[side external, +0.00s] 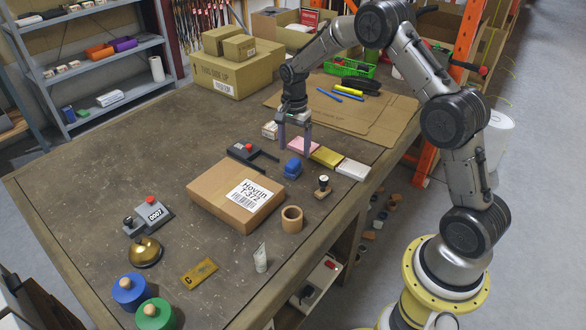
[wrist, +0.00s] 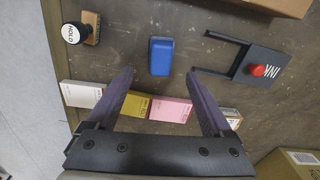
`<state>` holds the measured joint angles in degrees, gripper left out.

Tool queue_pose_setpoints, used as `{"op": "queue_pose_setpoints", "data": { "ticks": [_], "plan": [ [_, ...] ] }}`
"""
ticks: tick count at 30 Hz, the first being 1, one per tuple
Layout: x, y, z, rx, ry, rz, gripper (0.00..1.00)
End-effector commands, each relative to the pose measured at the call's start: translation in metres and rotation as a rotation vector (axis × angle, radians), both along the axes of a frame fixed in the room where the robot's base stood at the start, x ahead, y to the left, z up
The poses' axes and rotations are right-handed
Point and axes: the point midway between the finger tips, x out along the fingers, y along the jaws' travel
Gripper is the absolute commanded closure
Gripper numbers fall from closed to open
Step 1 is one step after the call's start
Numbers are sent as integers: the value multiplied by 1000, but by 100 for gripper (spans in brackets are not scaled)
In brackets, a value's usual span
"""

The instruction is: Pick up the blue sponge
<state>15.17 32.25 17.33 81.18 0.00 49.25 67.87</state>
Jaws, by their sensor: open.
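The blue sponge (side external: 292,168) is a small rounded block on the brown table, just in front of my gripper in the side external view. In the wrist view the blue sponge (wrist: 161,56) lies at upper centre, fully visible. My gripper (side external: 294,146) points down above the row of coloured pads, with nothing visible between its fingers. In the wrist view my gripper (wrist: 160,76) has its fingers wide apart, and the sponge appears beyond the fingertips. I see no contact with it.
Pink (side external: 303,145), yellow (side external: 326,156) and white (side external: 352,171) pads lie in a row beside the gripper. The INK device (side external: 250,155), a labelled box (side external: 233,196), a wooden stamp (side external: 323,185) and a tape ring (side external: 292,219) surround the sponge.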

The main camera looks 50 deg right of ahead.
Motion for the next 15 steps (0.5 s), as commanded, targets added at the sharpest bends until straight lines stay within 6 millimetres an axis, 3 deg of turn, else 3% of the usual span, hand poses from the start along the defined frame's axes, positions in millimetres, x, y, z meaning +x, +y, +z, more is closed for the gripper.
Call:
{"op": "queue_pose_setpoints", "data": {
  "ticks": [8, 15],
  "plan": [
    [0, 1, -23, 0, 1, 1, 15],
    [0, 5, -55, 1, 3, 0, 15]
  ]
}}
